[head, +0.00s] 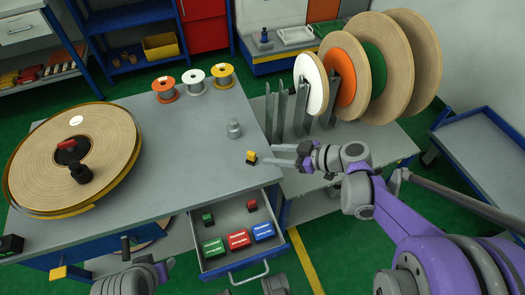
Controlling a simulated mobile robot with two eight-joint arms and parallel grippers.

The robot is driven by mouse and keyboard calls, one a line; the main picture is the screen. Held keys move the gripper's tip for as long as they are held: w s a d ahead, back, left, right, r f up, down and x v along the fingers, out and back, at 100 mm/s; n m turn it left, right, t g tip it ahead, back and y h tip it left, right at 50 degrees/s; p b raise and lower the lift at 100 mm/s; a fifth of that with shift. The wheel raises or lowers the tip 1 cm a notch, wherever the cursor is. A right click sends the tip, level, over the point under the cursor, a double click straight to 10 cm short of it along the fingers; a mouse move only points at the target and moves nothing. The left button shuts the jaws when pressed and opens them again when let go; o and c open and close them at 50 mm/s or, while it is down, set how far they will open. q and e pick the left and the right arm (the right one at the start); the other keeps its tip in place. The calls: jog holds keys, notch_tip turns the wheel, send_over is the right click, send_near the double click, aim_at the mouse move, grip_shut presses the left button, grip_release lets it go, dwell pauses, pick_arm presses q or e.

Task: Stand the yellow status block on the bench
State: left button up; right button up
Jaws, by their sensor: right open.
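The yellow status block (251,155) is a small yellow piece with a dark lower part. It is on the grey bench (190,180), near its right edge, above the open drawer. It is too small to tell surely whether it stands or lies. My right gripper (267,155) comes in from the right with its fingers apart, pointing left at the block. The fingertips are close to the block's right side; whether they touch it I cannot tell. Part of my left gripper (128,258) shows at the bottom left, and its jaws are unclear.
A large tape roll (75,155) fills the bench's left. Three spools (194,82) line the back. The open drawer (235,215) holds red, blue and green boxes. Upright plates and discs (316,85) stand beyond my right gripper.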

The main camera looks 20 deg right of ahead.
jog(key=v, duration=0.5)
pick_arm(q)
jog(key=shift+r+p, duration=0.4)
jog(key=shift+r, duration=0.25)
pick_arm(e)
jog(key=s+a+f+m+g+h, duration=0.2)
jog(key=s+f+m+h, duration=0.1)
jog(key=s, duration=0.4)
jog(key=s+a+f+m+g+h, duration=0.1)
jog(key=s+f+m+g+h, duration=0.1)
jog(key=s+m+h, duration=0.4)
jog(key=shift+s+a+f, duration=0.4)
jog(key=shift+s+f, duration=0.3)
jog(key=shift+s, duration=0.6)
